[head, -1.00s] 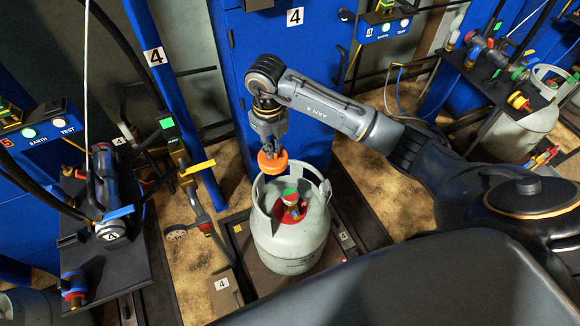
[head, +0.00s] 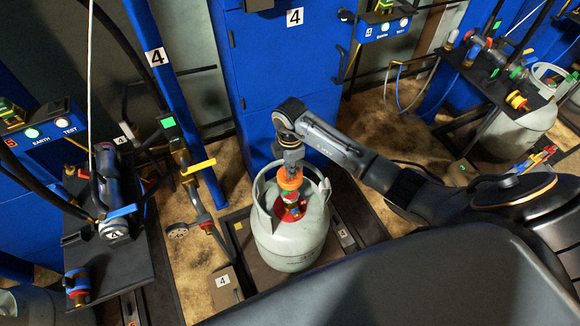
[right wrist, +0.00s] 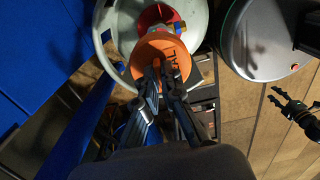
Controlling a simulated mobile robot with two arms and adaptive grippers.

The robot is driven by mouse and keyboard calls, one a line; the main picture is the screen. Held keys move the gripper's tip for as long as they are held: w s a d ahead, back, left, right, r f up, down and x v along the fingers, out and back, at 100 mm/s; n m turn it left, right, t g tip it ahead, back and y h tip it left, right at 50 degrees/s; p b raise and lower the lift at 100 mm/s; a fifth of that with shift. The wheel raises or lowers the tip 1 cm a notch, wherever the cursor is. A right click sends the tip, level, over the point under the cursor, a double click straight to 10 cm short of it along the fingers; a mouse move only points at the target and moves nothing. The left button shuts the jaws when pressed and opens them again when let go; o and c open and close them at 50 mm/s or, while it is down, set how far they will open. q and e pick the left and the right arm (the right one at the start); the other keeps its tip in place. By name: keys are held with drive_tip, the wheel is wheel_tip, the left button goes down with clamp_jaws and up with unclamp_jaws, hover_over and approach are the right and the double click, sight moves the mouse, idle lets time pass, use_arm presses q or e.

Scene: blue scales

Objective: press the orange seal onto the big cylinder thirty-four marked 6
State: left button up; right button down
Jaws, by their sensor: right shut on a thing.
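The big grey cylinder (head: 290,245) stands upright on a dark platform, with an open collar around its top. Inside the collar are a red ring (head: 290,208) and the valve. Its lettering is too small to read; I see no 6 on it. My right gripper (head: 291,168) is shut on the orange seal (head: 290,181), above the valve inside the collar. The seal (right wrist: 160,55) hides the valve's top; I cannot tell whether they touch. My left gripper (right wrist: 273,96) shows at the right of the wrist view, fingers apart and empty.
Signs marked 4 are on the blue cabinet (head: 290,80), the blue post (head: 156,60) and a small box (head: 224,284) beside the platform. A black shelf (head: 125,260) with fittings stands left. Another cylinder (head: 512,130) stands at the back right.

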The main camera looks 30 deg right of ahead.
drive_tip(key=shift+r, duration=0.1)
drive_tip(key=b, duration=0.5)
hover_over(290, 193)
wheel_tip(290, 193, down, 8)
drive_tip(key=shift+f, duration=0.2)
drive_tip(key=shift+p, duration=0.4)
idle(1.6)
drive_tip(key=shift+f+b, duration=1.15)
drive_tip(key=shift+f, duration=0.5)
drive_tip(key=c, duration=1.4)
unclamp_jaws()
drive_tip(key=shift+r, duration=0.15)
